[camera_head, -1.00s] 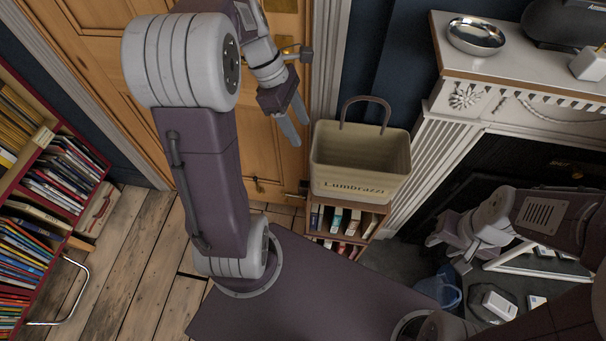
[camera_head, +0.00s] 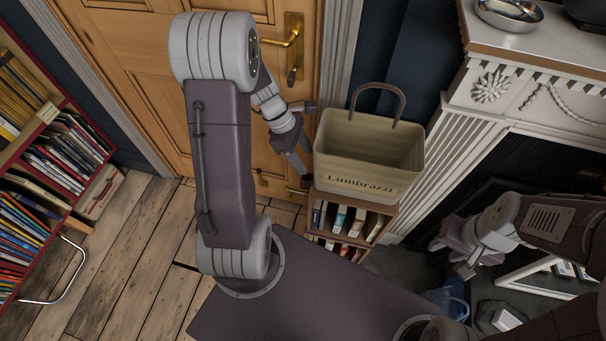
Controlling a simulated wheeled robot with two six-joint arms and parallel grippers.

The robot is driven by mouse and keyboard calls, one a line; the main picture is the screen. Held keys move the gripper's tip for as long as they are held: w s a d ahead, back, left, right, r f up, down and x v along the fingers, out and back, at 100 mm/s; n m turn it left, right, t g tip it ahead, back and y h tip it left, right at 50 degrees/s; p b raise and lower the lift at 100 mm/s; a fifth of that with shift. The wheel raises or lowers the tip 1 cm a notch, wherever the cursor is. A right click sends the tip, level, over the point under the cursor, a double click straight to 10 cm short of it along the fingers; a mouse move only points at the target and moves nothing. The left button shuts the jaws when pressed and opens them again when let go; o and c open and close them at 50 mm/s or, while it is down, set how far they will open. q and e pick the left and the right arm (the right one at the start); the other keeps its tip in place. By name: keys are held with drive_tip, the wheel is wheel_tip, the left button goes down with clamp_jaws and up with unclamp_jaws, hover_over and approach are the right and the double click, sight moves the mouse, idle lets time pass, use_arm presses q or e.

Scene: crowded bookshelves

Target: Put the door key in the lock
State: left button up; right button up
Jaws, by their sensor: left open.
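The wooden door (camera_head: 130,62) stands at the top left with a brass lever handle (camera_head: 279,42) on a tall brass plate (camera_head: 297,28). A small dark piece (camera_head: 291,76) shows at the plate's lower end; I cannot tell if it is the keyhole or a key. A small key-like thing (camera_head: 262,180) shows low on the door, too small to be sure of. My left gripper (camera_head: 296,170) is open and empty, pointing down in front of the door, below the handle and left of the basket. My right gripper (camera_head: 452,258) is open and empty at the lower right.
A beige basket (camera_head: 368,153) stands on a small bookcase (camera_head: 347,206) right of my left gripper, close to it. A white fireplace (camera_head: 470,130) with a silver bowl (camera_head: 509,12) is at the right. A full bookshelf (camera_head: 78,148) is at the left. The wooden floor (camera_head: 125,245) is clear.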

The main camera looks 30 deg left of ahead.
use_arm(q)
wheel_tip(320, 180, down, 8)
drive_tip(key=shift+r+b, duration=0.1)
drive_tip(key=shift+b, duration=1.15)
